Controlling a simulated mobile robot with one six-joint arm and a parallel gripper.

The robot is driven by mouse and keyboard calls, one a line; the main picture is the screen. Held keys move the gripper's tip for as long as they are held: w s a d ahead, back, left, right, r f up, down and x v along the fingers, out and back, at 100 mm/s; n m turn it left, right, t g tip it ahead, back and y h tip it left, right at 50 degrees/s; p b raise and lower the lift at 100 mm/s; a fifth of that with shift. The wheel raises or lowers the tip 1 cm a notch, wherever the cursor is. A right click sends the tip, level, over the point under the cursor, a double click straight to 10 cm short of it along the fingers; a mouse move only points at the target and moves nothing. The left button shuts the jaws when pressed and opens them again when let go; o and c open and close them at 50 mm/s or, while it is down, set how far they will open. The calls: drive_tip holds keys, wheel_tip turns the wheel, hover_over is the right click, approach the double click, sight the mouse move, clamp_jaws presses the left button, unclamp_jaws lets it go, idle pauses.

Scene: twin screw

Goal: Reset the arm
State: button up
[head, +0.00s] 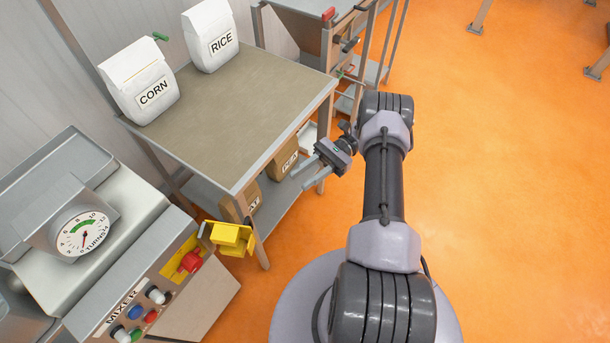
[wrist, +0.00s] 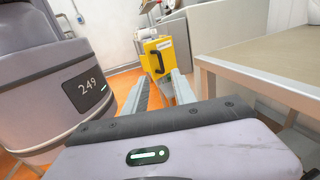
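My gripper (head: 306,173) is at the end of my arm, in front of the table's right side and above the orange floor. Its two fingers stand apart with nothing between them. In the wrist view the fingers of my gripper (wrist: 158,92) point forward with a clear gap. A yellow box (wrist: 165,57) with a black handle shows beyond the fingertips, apart from them. My arm is bent, with the forearm reaching up and the gripper turned left in the head view.
A table (head: 225,110) holds a corn bag (head: 140,82) and a rice bag (head: 210,35).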

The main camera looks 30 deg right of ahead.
drive_tip(key=s+a+r+n+g+h, duration=0.1)
drive_tip(key=a+r+n+h, duration=0.35)
drive_tip(key=r, duration=0.55)
drive_tip(key=a+r+n+g+h, duration=0.1)
drive_tip(key=a+r+n+h, duration=0.3)
drive_tip(key=r, duration=0.5)
drive_tip(key=s+a+r+n+t+h, duration=0.3)
drive_tip(key=s+a+r+t+h, duration=0.4)
drive_tip(key=s+r+t, duration=0.3)
drive_tip(key=shift+s+a+t, duration=0.3)
drive_tip(key=shift+s+a, duration=0.05)
drive_tip(key=shift+s, duration=0.85)
drive_tip(key=shift+o, duration=0.4)
drive_tip(key=shift+n, duration=0.25)
